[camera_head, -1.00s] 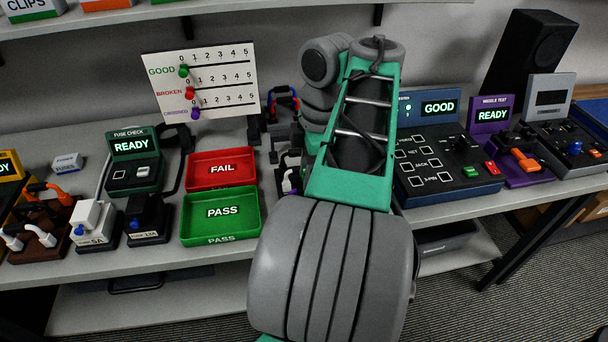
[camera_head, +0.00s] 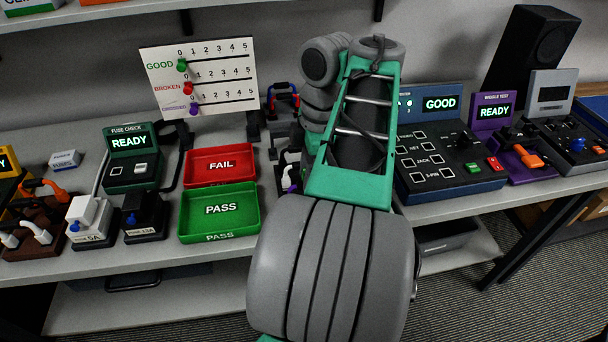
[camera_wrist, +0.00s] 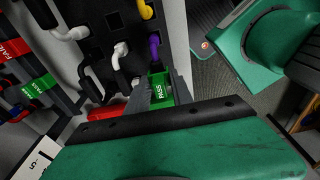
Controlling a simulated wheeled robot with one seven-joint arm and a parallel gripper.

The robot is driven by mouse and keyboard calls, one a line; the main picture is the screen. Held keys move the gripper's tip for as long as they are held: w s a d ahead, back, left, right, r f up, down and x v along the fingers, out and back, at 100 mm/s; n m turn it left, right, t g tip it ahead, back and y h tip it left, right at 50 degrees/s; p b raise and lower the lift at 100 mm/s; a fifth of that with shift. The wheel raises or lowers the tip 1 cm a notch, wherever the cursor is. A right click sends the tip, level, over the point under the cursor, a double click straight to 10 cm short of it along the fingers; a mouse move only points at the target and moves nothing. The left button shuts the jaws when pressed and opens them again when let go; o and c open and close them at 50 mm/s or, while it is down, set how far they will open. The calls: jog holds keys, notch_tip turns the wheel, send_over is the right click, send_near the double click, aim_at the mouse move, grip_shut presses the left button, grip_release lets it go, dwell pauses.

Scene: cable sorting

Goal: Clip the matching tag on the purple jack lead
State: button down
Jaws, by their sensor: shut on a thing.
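In the wrist view my gripper (camera_wrist: 163,90) is shut on a green PASS tag (camera_wrist: 159,86), held between its grey fingers. The purple jack lead (camera_wrist: 154,46) hangs from a dark panel directly above the tag. The tag is at the lead's lower end; I cannot tell whether it is around the lead or just beside it. In the head view a small part of the purple lead (camera_head: 293,174) shows left of my arm, and my arm hides the gripper.
The dark panel (camera_wrist: 109,30) also carries white leads (camera_wrist: 121,50) and a yellow one (camera_wrist: 146,9) close by. More red FAIL tags (camera_wrist: 14,49) and green PASS tags (camera_wrist: 38,87) are at the left. FAIL (camera_head: 221,182) and PASS (camera_head: 221,237) trays sit on the bench.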

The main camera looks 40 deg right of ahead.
jog(key=shift+f, duration=0.25)
dwell(0.4)
jog(key=c, duration=1)
grip_release()
jog(key=shift+c, duration=0.2)
jog(key=shift+o, duration=0.7)
jog(key=o, duration=0.4)
jog(key=shift+s+r, duration=0.1)
notch_tip(320, 180, up, 8)
jog(key=p, duration=0.7)
